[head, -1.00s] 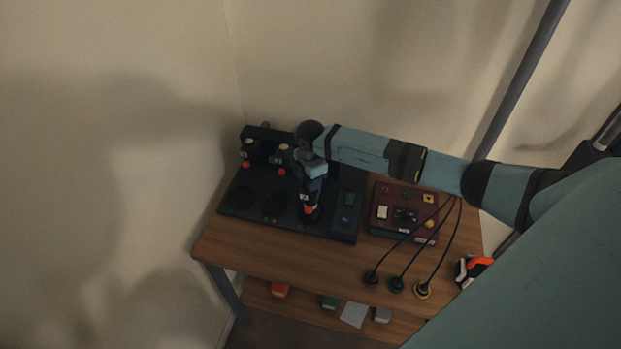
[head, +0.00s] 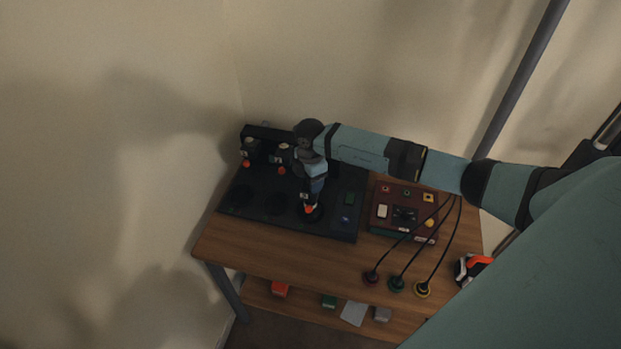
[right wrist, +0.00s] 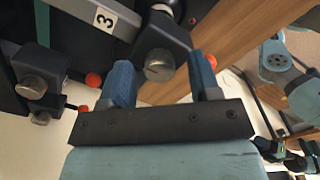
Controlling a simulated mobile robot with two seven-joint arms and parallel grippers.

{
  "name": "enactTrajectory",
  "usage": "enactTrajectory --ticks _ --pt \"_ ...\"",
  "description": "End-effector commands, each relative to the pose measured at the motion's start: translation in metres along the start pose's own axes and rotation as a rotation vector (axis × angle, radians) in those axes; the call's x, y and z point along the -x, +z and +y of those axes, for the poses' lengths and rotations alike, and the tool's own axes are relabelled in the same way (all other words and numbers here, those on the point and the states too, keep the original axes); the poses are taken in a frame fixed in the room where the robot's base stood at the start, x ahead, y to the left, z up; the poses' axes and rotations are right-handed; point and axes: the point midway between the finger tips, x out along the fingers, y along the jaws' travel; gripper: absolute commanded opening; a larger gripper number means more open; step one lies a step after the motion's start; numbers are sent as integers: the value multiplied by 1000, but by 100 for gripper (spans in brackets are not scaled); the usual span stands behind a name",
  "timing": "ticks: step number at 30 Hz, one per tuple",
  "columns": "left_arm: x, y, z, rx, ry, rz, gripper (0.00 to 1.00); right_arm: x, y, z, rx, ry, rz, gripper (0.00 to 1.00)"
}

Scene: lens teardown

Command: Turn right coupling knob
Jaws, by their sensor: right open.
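The coupling knob (right wrist: 158,66) is a round metal-faced knob on a dark block, beside a white label reading 3 (right wrist: 105,19). My right gripper (right wrist: 161,80) is open, its two blue fingers on either side of this knob. I cannot tell whether either finger touches it. My left gripper is not in view.
A dark red box (head: 381,229) with buttons stands right of the fixture. Three black cables run from near it to coloured plugs (head: 397,285) on the wooden table (head: 300,256). An orange-and-black object (head: 474,266) lies at the right edge. The table's front left is clear.

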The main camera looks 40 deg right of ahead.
Motion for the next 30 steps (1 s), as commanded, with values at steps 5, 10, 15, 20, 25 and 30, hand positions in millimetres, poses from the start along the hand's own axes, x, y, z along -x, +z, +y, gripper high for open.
enactTrajectory --ticks 5,10,15,20,25,30 --pt "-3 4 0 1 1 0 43 22 1 1 1 4 0 57" --pt "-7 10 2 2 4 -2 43 60 1 1 1 6 0 57" --pt "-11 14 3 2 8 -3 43 98 0 1 0 5 0 57" --pt "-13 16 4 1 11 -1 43 123 0 1 0 4 1 57" --pt "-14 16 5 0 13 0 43 135 0 0 -1 2 0 57" --pt "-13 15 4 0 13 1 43 137 0 0 -1 1 1 57"
